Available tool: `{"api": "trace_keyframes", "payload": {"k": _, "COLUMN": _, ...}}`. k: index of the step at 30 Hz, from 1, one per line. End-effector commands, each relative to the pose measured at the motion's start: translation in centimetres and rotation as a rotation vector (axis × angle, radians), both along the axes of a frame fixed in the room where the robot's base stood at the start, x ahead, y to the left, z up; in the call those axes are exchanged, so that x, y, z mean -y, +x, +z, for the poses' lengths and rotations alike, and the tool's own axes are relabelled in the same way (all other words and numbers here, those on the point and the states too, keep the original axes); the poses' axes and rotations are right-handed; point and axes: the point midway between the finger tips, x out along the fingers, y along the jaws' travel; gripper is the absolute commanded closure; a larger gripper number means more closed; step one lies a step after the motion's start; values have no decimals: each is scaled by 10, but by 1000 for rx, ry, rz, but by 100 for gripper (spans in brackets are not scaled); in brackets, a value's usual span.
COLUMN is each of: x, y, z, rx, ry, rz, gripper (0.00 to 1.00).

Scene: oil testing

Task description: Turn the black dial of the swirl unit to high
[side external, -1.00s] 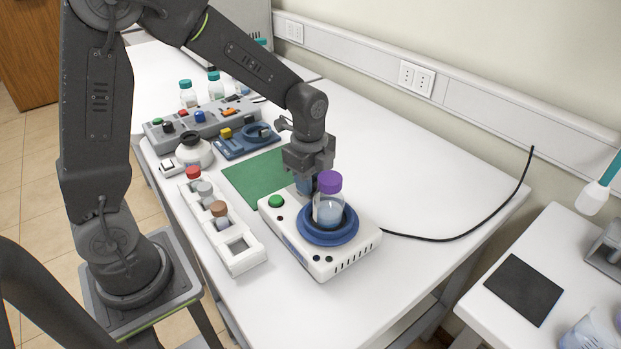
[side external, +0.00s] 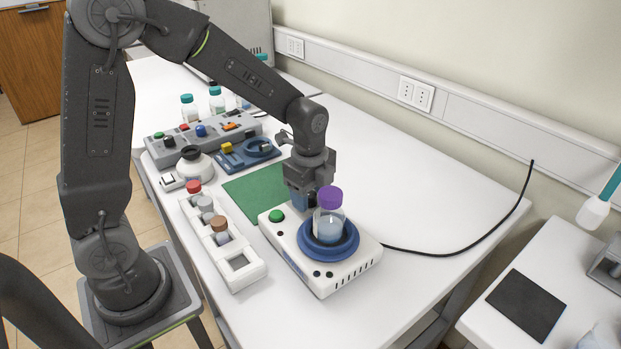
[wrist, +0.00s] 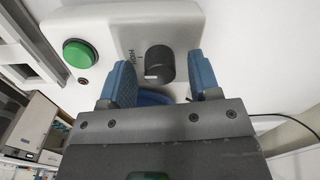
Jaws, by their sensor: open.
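The swirl unit (side external: 288,240) is a white box with a green button, and its blue round holder carries a purple-capped bottle (side external: 329,212). Its black dial (wrist: 160,62) shows in the wrist view, with a short white mark near its lower left edge. The printed word HIGH (wrist: 131,62) is beside the dial, on its left in that view. My gripper (side external: 303,202) is low over the back of the unit. Its blue fingers stand apart on either side of the dial in the wrist view (wrist: 162,80); a gap shows on both sides. The side view mostly hides the dial.
The purple-capped bottle stands close in front of my fingers. A white rack (side external: 248,279) with several capped vials is left of the unit, and a green mat (side external: 250,188) lies behind it. A black cable (side external: 450,253) runs right.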

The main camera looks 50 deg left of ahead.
Motion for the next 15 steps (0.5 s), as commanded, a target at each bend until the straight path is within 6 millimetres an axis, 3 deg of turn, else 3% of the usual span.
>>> {"api": "trace_keyframes", "payload": {"k": 5, "x": 0, "y": 0, "z": 25, "rx": 7, "ry": 0, "rz": 0, "gripper": 43}}
{"api": "trace_keyframes", "payload": {"k": 15, "x": 1, "y": -2, "z": 100, "rx": 7, "ry": 0, "rz": 0, "gripper": 43}}
